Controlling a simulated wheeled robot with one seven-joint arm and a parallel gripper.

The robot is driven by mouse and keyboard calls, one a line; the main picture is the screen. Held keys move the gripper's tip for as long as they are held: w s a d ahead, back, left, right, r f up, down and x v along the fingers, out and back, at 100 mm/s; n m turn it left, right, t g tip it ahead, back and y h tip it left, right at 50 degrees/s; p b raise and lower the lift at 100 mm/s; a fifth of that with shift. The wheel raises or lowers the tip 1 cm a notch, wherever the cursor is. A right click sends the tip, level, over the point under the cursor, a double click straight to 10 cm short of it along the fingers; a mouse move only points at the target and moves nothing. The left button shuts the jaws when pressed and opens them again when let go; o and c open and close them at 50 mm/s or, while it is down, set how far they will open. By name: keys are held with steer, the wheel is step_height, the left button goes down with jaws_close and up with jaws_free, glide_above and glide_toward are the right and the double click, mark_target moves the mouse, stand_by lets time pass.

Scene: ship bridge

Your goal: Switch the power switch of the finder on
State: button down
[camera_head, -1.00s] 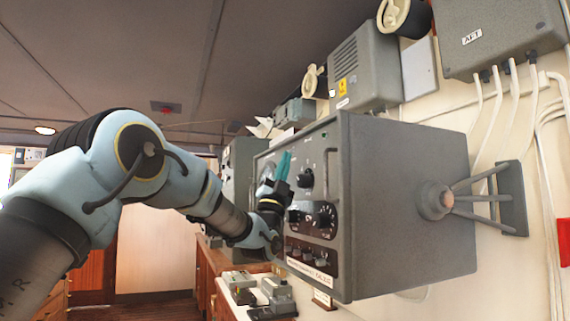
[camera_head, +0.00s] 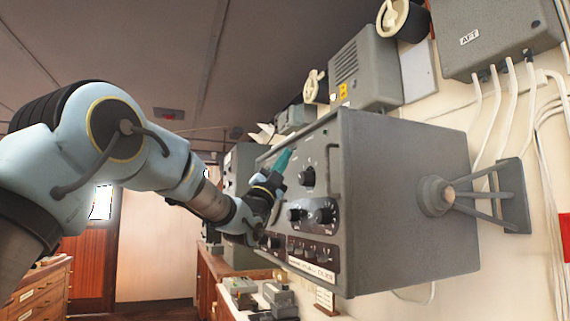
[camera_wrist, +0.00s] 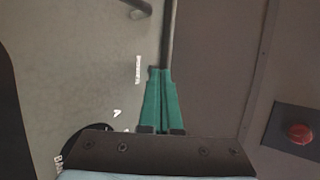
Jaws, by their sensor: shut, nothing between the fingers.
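The finder (camera_head: 400,190) is a grey box fixed to the wall. Its front panel faces left and carries black knobs (camera_head: 307,177) and, along the bottom, a row of small controls (camera_head: 308,250). I cannot tell which control is the power switch or how it is set. My gripper (camera_head: 287,151) has teal fingers, shut and empty, pointing up and right close to the panel's upper part. My arm hides part of the panel's left side. In the wrist view the shut fingers (camera_wrist: 161,72) lie over the grey panel's edge; whether they touch it is unclear.
A grey box marked AFT (camera_head: 500,38) and a vented grey box (camera_head: 368,72) hang on the wall above. A bracket (camera_head: 510,195) holds the finder's right side. Small devices (camera_head: 280,298) sit on a wooden counter below. Open room lies left of the panel.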

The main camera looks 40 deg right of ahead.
steer(key=m+g+y, duration=0.1)
steer(key=r+m+g+y, duration=0.1)
steer(key=m+g, duration=0.1)
steer(key=r+m+g+y, duration=0.1)
steer(key=y, duration=0.1)
steer(key=shift+w+a+m+g+b, duration=0.2)
steer(key=shift+a+m+g+b, duration=0.1)
steer(key=shift+a+g, duration=0.1)
steer(key=shift+a+f, duration=0.1)
